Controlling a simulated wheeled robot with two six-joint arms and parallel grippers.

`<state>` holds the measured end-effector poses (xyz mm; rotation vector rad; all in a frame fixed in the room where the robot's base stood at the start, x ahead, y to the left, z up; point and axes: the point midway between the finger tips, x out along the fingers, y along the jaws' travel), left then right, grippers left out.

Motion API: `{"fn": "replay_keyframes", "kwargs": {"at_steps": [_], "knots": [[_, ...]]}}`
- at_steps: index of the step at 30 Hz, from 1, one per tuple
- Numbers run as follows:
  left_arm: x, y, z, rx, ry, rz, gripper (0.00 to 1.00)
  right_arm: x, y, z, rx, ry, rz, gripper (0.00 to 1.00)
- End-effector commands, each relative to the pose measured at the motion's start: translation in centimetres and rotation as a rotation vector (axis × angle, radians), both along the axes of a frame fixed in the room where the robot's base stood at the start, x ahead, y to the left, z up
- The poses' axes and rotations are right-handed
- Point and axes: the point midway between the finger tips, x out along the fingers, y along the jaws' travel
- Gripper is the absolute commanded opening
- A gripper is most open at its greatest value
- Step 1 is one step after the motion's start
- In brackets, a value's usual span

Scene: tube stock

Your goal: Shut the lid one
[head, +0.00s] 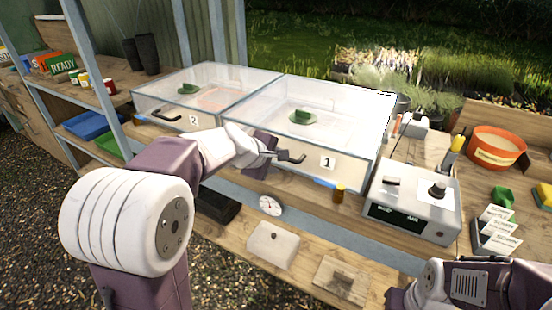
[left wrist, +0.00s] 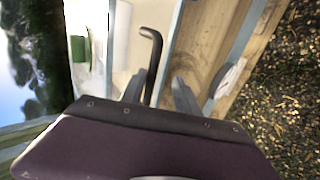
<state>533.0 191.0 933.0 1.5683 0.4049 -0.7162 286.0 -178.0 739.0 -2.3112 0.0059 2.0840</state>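The box marked 1 (head: 325,163) stands on the bench with a clear lid (head: 335,110) that looks flat over its top; I cannot tell whether a small gap is left. A green knob (head: 302,116) sits on that lid. A black bent handle (head: 291,157) sticks out at the box's front. My left gripper (head: 268,155) is at this handle. In the left wrist view, its fingers (left wrist: 160,92) are apart, with the handle (left wrist: 152,55) between them, nearer the left finger. I cannot tell whether they touch. Only part of my right arm shows, at the bottom right; its gripper is out of view.
The box marked 2 (head: 192,122) stands to the left under its own clear lid. A round dial (head: 270,205) is below the front edge.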

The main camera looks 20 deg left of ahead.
Motion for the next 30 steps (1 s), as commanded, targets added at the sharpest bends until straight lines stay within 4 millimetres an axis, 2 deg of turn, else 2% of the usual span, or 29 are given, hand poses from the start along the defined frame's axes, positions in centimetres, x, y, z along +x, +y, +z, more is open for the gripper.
{"fn": "replay_keyframes", "kwargs": {"at_steps": [17, 20, 27, 30], "knots": [[-0.1, 0.1, 0.5, -0.001, -0.007, 0.002, 0.34, 0.0, 0.0, 0.2, 0.0, 0.0, 0.0, 0.0], [-1.0, 0.3, 1.6, -0.001, -0.009, 0.004, 0.34, 0.0, 0.0, 0.7, 0.0, 0.0, 0.0, 0.0], [-5.0, 1.1, 5.1, -0.001, -0.009, 0.004, 0.34, 0.0, 0.0, 2.2, 0.0, 0.0, 0.0, 0.0], [-6.1, 1.3, 5.8, 0.0, -0.007, 0.004, 0.34, 0.0, 0.0, 2.4, 0.0, 0.0, 0.0, 0.0]]}}
